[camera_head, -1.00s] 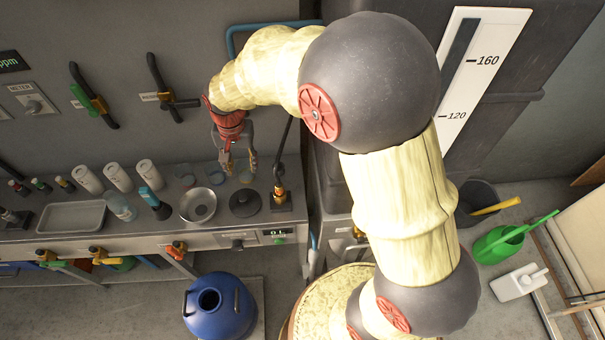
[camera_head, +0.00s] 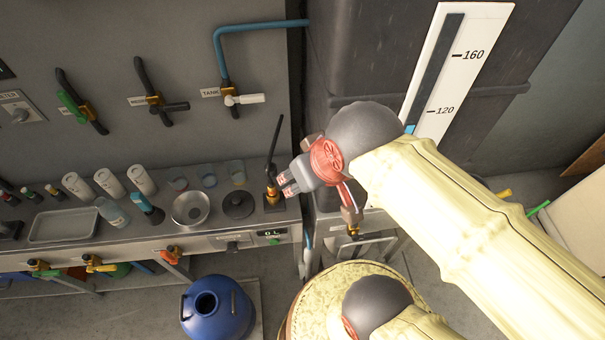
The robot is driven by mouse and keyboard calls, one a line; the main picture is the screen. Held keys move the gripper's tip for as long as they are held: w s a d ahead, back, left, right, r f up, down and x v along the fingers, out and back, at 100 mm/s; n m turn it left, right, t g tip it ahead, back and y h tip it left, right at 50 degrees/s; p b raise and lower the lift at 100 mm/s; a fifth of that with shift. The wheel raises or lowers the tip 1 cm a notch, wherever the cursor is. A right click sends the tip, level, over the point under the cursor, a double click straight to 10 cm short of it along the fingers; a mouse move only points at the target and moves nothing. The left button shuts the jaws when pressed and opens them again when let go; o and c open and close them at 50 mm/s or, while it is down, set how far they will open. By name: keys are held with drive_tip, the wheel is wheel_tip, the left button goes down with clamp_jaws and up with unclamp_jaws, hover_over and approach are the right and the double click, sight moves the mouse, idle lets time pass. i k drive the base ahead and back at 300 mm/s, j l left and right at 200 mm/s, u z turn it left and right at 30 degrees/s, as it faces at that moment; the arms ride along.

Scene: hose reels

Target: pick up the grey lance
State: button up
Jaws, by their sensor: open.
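A slim dark grey wand (camera_head: 275,148) stands nearly upright at the bench's right end, with brass fittings at its foot on a dark block. It is the likeliest grey lance, though I cannot be sure. My gripper (camera_head: 331,178) is open and appears empty, just right of the wand in the picture. Part of the gripper body overlaps the area beside the wand's foot; I cannot tell the depth gap.
The bench (camera_head: 205,243) holds a metal bowl (camera_head: 191,208), a black disc (camera_head: 237,204), bottles and a tray (camera_head: 66,225). Brass valves hang along its front. A blue drum (camera_head: 217,307) stands on the floor. A blue pipe (camera_head: 262,29) and a dark tank (camera_head: 385,50) are behind.

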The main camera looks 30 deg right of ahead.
sight(309, 255)
drive_tip(key=k+l+u, duration=0.15)
drive_tip(key=k, duration=0.35)
drive_tip(key=k+l+u, duration=0.1)
drive_tip(key=k+l, duration=0.2)
drive_tip(key=k, duration=0.25)
